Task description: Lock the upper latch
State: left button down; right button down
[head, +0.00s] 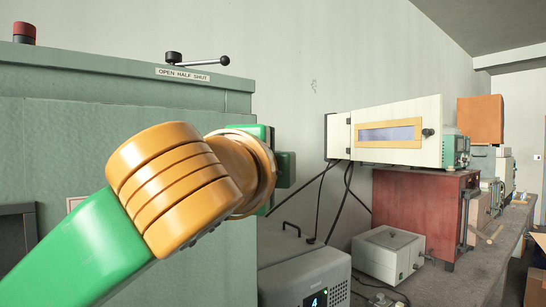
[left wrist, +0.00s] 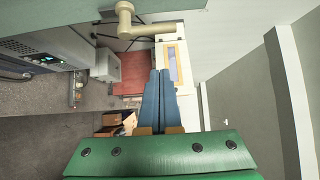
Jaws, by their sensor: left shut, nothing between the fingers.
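The large green cabinet (head: 60,130) fills the left of the head view. A beige bent handle (left wrist: 150,29) shows at the top of the left wrist view, beside the cabinet's green edge (left wrist: 60,14); it looks like a latch handle, but I cannot tell its lock state. My left gripper (left wrist: 160,72) is shut and empty, its blue fingers pointing up the wrist view, with the tips below the handle and apparently apart from it. In the head view my orange wrist hides the fingers and the cabinet's right edge. My right gripper is not in view.
A black lever (head: 197,60) and an "OPEN HALF SHUT" label (head: 183,74) are on the cabinet's top. A red knob (head: 24,32) stands left. A grey device (head: 300,277), a white box (head: 388,255), a red cabinet (head: 420,215) and a white instrument (head: 400,115) stand right.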

pick_arm(q)
jog(key=p+x, duration=0.7)
jog(key=x, duration=0.2)
jog(key=a, duration=0.1)
jog(key=s+a, duration=0.1)
jog(key=a, duration=0.1)
jog(key=shift+s+a+b, duration=0.3)
jog(key=shift+a, duration=0.05)
jog(key=shift+w+d, duration=0.1)
